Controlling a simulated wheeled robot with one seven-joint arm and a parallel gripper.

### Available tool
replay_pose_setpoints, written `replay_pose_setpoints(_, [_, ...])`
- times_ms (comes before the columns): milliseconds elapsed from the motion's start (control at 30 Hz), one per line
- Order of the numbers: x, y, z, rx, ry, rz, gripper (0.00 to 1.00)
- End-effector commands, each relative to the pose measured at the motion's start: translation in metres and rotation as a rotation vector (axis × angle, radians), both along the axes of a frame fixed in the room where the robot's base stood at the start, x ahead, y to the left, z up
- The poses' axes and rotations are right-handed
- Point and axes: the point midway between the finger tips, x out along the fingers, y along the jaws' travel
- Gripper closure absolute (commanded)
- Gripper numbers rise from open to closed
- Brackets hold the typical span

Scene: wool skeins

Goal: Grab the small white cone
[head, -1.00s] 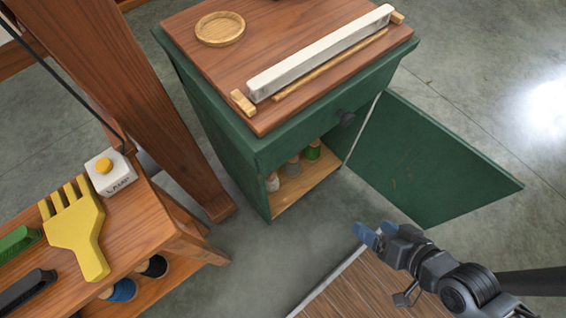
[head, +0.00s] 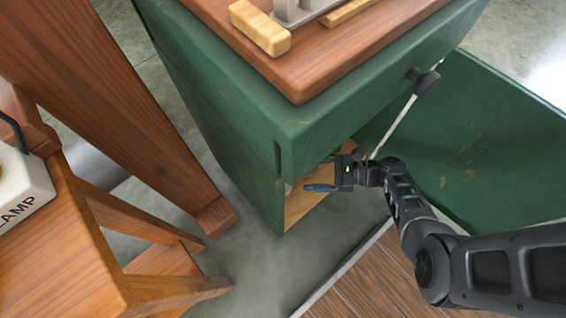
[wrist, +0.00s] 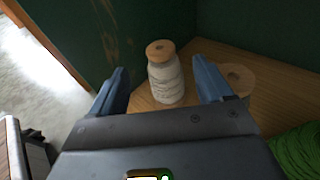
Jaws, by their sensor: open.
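The small white cone (wrist: 166,80) stands upright on the cabinet's wooden floor in the wrist view. It is wound with white yarn and has a tan wooden top. My gripper (wrist: 158,88) is open, with one blue finger to the left of the cone and one to the right. The cone shows between the fingertips, and I cannot tell how far ahead of them it is. In the head view my gripper (head: 318,172) is at the cabinet's open front, and the cone is mostly hidden there.
The green cabinet (head: 215,120) has its door (head: 480,140) swung open to the right. A green skein (wrist: 297,150) and another cone (wrist: 237,76), partly behind the right finger, stand to the right inside. A wooden post (head: 110,110) and bench (head: 60,240) are at left.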

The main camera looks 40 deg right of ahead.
Motion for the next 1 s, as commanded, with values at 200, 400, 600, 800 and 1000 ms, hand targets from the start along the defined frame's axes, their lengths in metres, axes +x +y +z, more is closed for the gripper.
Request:
replay_pose_setpoints(200, [0.024, 0.025, -0.009, 0.005, -0.002, 0.006, 0.21])
replay_pose_setpoints(400, [0.041, 0.042, -0.013, 0.003, -0.001, 0.004, 0.21])
replay_pose_setpoints(600, [0.05, 0.05, -0.019, 0.003, 0.0, 0.004, 0.21])
replay_pose_setpoints(800, [0.07, 0.069, -0.03, 0.001, -0.002, 0.005, 0.21])
replay_pose_setpoints(1000, [0.08, 0.079, -0.03, 0.002, -0.001, 0.003, 0.21])
